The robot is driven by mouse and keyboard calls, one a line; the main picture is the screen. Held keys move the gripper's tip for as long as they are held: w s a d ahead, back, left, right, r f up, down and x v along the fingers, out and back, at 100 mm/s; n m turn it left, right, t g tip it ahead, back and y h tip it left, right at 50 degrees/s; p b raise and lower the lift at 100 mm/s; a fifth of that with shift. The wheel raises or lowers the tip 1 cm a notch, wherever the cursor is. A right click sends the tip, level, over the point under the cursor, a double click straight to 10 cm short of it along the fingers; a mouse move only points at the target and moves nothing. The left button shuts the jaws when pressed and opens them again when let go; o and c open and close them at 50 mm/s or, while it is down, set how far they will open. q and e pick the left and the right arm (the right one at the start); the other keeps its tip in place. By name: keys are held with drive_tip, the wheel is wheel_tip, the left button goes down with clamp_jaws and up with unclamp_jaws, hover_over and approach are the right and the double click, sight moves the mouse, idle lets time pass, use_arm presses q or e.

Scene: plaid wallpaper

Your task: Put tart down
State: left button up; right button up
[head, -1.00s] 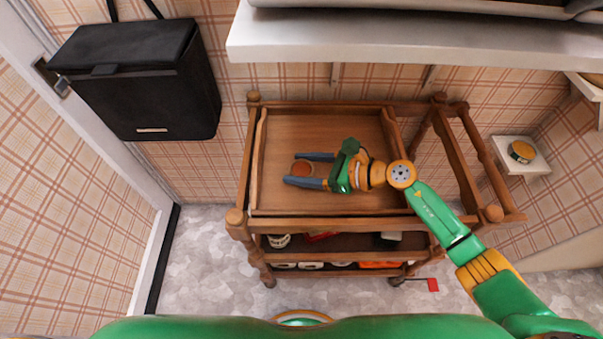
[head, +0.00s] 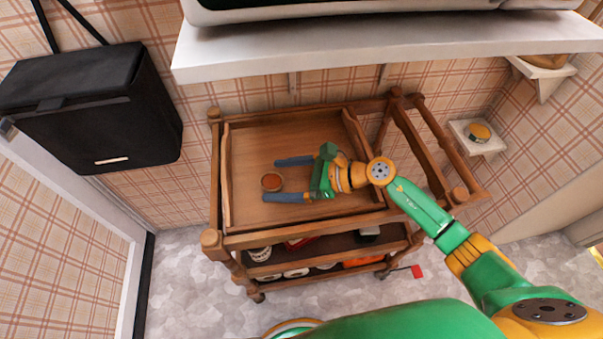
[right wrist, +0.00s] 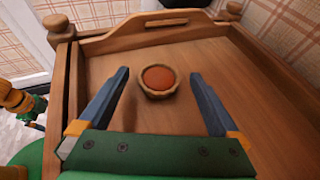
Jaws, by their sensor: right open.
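The tart (head: 271,182), small and round with an orange-brown filling and a pale crust, sits on the wooden cart's top tray (head: 300,135). It also shows in the right wrist view (right wrist: 159,80), upright on the wood. My right gripper (head: 272,180) is open above the tray, its two blue-grey fingers spread wide. In the right wrist view, the tart is just beyond the fingertips (right wrist: 158,73), with clear gaps on both sides. Nothing is held in the fingers. My left gripper is not in the head view.
Raised wooden edges surround the tray, which is otherwise bare. Several items stand on the cart's lower shelves (head: 315,245). A white shelf (head: 380,48) overhangs behind the cart. A black box (head: 95,105) hangs on the left wall. A small corner shelf (head: 490,146) holds a round tin (head: 479,132).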

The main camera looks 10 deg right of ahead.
drive_tip(key=v, duration=0.9)
drive_tip(key=shift+s+d, duration=0.1)
drive_tip(key=shift+d+r, duration=0.1)
drive_tip(key=shift+d, duration=0.05)
drive_tip(key=shift+r, duration=0.1)
